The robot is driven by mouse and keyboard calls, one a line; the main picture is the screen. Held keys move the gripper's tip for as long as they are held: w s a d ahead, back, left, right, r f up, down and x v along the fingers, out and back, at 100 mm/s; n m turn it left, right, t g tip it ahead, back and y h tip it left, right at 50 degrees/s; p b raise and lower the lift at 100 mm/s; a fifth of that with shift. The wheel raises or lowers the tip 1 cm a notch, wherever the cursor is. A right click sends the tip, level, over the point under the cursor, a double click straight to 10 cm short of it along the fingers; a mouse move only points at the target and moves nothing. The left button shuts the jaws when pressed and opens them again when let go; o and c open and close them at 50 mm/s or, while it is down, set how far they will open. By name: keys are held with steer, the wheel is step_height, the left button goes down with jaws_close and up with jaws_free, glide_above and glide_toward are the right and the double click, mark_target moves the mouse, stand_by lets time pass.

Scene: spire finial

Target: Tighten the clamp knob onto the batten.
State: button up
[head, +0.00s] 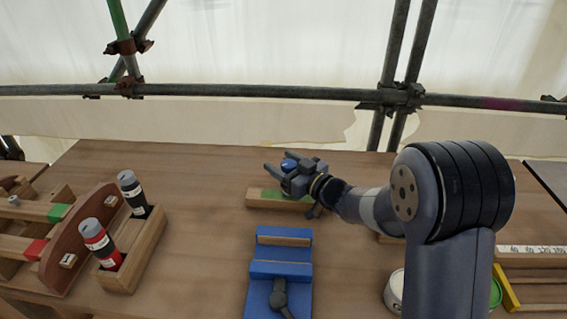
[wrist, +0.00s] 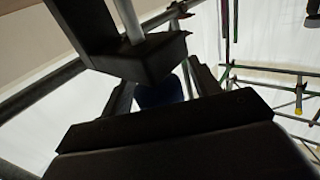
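My gripper (head: 281,164) is over the back middle of the table, fingers pointing to the left. A small blue piece, which looks like the clamp knob (head: 289,164), sits between its fingers. The wrist view shows the blue knob (wrist: 160,93) with a finger close against each side, partly hidden by dark gripper parts. A wooden batten (head: 262,201) with a green section lies on the table just below and behind the gripper. A dark block (wrist: 140,62) with a grey rod hangs close in the wrist view; I cannot tell whether it is the clamp.
A blue fixture (head: 279,270) with a dark lever stands in front of the batten. At left, a wooden holder (head: 140,255) carries a black bottle (head: 133,193) and a red bottle (head: 100,243), beside a wooden frame. A can (head: 396,290) stands at right. Scaffold pipes (head: 220,91) run behind.

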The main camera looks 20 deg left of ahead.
steer(key=c, duration=1)
steer(key=shift+f+m+t+b, duration=0.15)
steer(key=shift+m+t+b, duration=0.25)
steer(key=shift+b, duration=0.45)
